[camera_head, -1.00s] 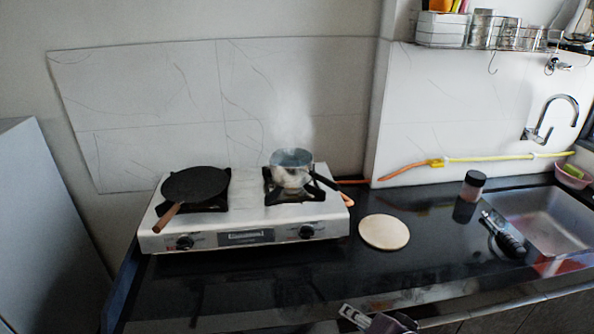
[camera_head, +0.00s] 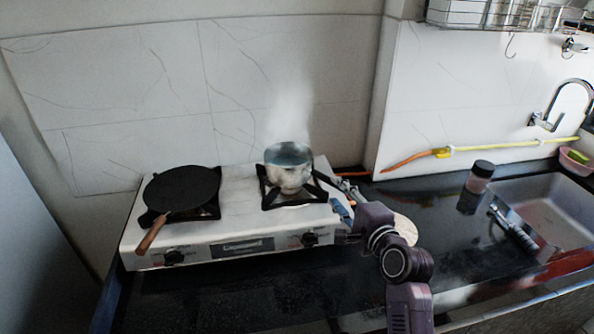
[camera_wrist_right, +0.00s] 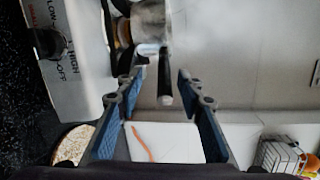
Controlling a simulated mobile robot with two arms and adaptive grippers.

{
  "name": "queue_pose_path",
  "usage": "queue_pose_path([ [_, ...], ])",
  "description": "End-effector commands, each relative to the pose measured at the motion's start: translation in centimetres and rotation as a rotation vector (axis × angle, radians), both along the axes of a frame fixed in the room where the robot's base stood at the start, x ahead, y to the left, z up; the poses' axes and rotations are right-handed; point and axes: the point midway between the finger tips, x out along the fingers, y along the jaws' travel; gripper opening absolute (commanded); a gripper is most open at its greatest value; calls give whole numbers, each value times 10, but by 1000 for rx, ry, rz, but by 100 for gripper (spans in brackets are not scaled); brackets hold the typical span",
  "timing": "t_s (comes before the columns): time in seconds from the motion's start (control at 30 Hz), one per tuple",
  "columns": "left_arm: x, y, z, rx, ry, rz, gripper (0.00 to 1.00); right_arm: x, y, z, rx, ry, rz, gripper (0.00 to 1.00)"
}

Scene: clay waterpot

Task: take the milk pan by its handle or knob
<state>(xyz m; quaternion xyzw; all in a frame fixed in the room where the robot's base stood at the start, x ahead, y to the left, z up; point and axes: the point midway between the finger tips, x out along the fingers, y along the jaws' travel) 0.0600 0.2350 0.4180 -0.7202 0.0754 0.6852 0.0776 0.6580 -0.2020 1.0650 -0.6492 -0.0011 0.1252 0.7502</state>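The milk pan (camera_head: 290,168), a small metal pan with steam rising from it, stands on the right burner of the stove. Its black handle points right, towards my right gripper (camera_head: 346,196). In the right wrist view the pan (camera_wrist_right: 150,22) is at the top and its dark handle (camera_wrist_right: 165,85) points down between the spread fingers of my right gripper (camera_wrist_right: 158,92). Gaps show on both sides of the handle, so the gripper is open and not holding it. My left gripper is not in view.
A black frying pan (camera_head: 182,188) with a wooden handle sits on the left burner of the white stove (camera_head: 235,228). A round board (camera_head: 406,229) lies partly behind my right arm. A jar (camera_head: 480,178) stands beside the sink (camera_head: 560,205). The tiled wall is close behind.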

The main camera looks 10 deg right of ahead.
Motion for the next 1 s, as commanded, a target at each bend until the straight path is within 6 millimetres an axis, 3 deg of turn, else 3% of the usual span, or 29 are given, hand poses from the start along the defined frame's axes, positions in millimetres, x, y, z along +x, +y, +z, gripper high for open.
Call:
queue_pose_path([
  [0.13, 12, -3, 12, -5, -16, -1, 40, 22, 2, 5, -2, 1, 0, 35],
  [0.33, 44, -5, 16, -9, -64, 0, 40, 39, 5, -1, -2, 2, 0, 35],
  [0.6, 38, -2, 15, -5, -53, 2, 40, 41, 5, -2, -2, 1, -1, 34],
  [0.9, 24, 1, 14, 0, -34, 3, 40, 40, 5, -3, -2, 2, 0, 1],
  [1.0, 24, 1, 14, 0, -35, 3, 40, 40, 6, -3, -2, 2, 0, 0],
])
